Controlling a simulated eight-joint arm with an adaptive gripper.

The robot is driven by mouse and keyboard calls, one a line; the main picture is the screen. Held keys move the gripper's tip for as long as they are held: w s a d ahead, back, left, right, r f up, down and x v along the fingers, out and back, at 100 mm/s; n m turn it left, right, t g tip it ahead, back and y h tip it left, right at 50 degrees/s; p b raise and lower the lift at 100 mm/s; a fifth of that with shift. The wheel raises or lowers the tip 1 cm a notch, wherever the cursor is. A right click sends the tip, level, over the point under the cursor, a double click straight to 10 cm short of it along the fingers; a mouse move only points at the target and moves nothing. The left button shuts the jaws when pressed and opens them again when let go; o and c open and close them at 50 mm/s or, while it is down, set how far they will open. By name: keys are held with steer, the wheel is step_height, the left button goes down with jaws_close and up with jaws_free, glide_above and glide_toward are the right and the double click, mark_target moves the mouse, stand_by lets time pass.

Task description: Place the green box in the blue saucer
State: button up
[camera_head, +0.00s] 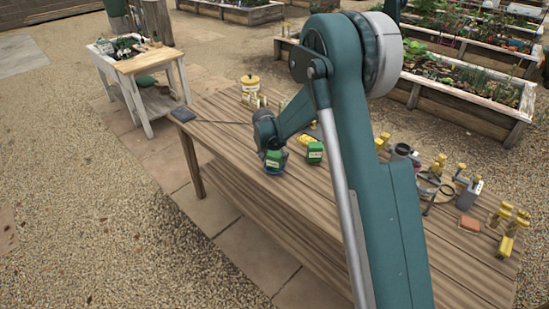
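A green box (273,158) with a pale label is at the blue saucer (274,172) on the wooden table, near its left long edge. Only a little of the saucer's blue rim shows below the box. I cannot tell whether the box rests in the saucer or is held just above it. My gripper (268,151) is right above and against the first green box. Its fingers are too small and hidden to show whether they are shut on it.
Yellow tools, a grey can (469,194) and a wire-like ring (434,188) stand on the right side. My arm covers the table's middle. The front left is bare.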

steer(key=shift+r, duration=0.15)
steer(key=shift+r+p, duration=0.6)
steer(key=shift+r, duration=0.05)
steer(key=v, duration=1.1)
steer(key=shift+s+r, duration=0.25)
steer(key=shift+s, duration=0.05)
